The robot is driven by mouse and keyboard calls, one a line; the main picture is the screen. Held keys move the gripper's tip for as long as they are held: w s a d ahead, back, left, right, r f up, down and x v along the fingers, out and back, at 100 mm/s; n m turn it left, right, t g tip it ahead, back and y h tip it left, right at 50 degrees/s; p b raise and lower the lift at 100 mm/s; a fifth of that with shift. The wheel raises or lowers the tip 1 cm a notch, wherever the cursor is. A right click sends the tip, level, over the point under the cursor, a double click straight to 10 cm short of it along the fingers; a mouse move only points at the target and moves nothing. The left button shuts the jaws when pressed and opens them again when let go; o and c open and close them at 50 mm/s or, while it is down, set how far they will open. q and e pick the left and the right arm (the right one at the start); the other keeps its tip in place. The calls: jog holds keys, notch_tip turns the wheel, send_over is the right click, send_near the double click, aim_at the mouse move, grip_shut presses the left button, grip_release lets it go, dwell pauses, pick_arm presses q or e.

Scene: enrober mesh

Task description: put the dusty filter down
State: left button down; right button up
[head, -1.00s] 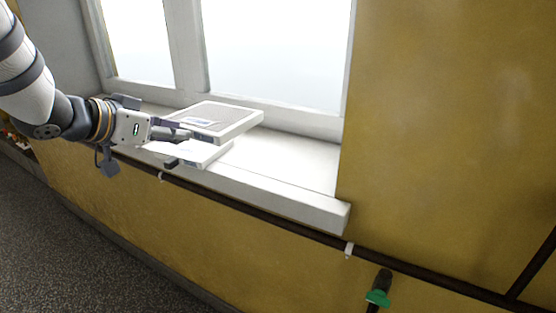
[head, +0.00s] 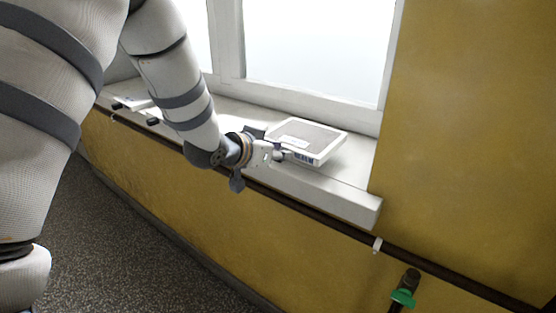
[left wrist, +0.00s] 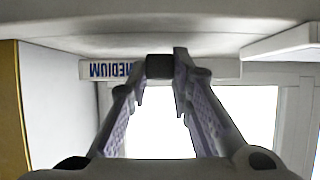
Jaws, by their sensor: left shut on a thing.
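The dusty filter (head: 318,135) is a flat white-framed panel with a grey mesh face and a pale label. It is level, at or just above the right part of the window sill; I cannot tell if it touches. My left gripper (head: 281,154) is shut on its near side. In the left wrist view, the fingers (left wrist: 163,68) close on a dark tab on the filter's white edge (left wrist: 108,70), which reads "MEDIUM" upside down. My right gripper is not in view.
A dark pipe (head: 325,222) runs along the yellow wall below, with a green-handled valve (head: 403,298).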

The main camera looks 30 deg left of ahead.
pick_arm(q)
notch_tip(320, 180, down, 2)
jog(key=shift+f, duration=0.2)
jog(key=shift+a+r, duration=0.1)
jog(key=shift+r, duration=0.1)
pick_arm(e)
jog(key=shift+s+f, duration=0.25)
pick_arm(q)
jog(key=shift+f, duration=0.15)
jog(key=shift+s+f, duration=0.1)
jog(key=shift+f, duration=0.35)
jog(key=c, duration=1.4)
grip_release()
jog(key=shift+f, duration=0.1)
jog(key=shift+c, duration=0.2)
jog(key=shift+f, duration=0.1)
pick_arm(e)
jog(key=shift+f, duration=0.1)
